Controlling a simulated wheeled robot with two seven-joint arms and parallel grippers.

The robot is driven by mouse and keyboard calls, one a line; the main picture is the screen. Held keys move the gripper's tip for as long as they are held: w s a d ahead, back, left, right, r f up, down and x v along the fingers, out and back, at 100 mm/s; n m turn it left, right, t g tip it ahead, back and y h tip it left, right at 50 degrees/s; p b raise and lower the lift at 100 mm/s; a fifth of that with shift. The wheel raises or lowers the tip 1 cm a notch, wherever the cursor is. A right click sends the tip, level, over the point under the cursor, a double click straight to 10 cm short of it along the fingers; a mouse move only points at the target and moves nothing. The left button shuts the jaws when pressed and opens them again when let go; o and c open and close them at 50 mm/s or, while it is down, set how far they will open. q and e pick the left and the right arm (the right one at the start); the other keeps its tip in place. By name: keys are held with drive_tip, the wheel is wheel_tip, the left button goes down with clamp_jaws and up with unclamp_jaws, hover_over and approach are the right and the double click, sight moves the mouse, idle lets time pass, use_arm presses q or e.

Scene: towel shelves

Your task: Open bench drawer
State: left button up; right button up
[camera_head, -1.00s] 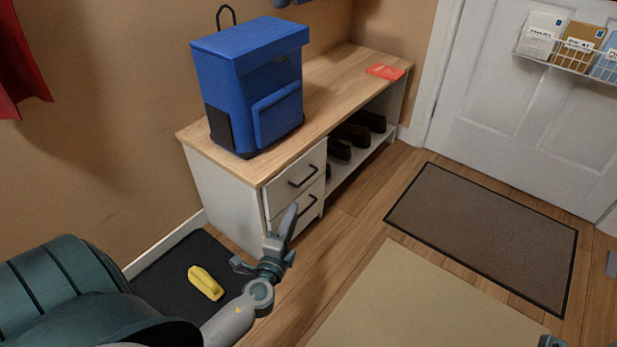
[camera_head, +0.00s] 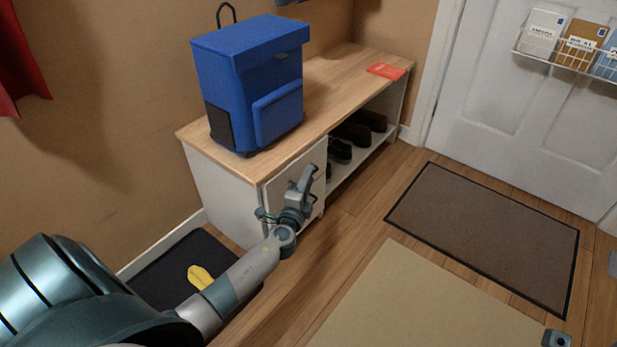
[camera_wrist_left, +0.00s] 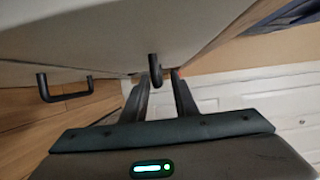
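The white bench drawers (camera_head: 284,190) sit at the near end of the bench, under the wooden top, and look closed. My left gripper (camera_head: 298,190) is in front of the upper drawer and partly hides both drawer fronts. In the left wrist view, a dark handle (camera_wrist_left: 155,70) lies at the gap between the left gripper's two fingertips (camera_wrist_left: 157,82). The fingers are apart, with no clear grip on it. A second dark handle (camera_wrist_left: 66,94) is off to the left in that view. Only small grey parts, perhaps of my right gripper, show at the lower right.
Shoes (camera_head: 352,134) fill the open shelf. A yellow object (camera_head: 199,276) lies on the black mat (camera_head: 170,275). The floor before the drawers is clear.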

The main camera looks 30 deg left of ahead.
use_arm(q)
drive_tip(key=shift+w+a, duration=0.15)
drive_tip(key=shift+w, duration=0.35)
clamp_jaws()
drive_tip(key=shift+r, duration=0.1)
idle(1.1)
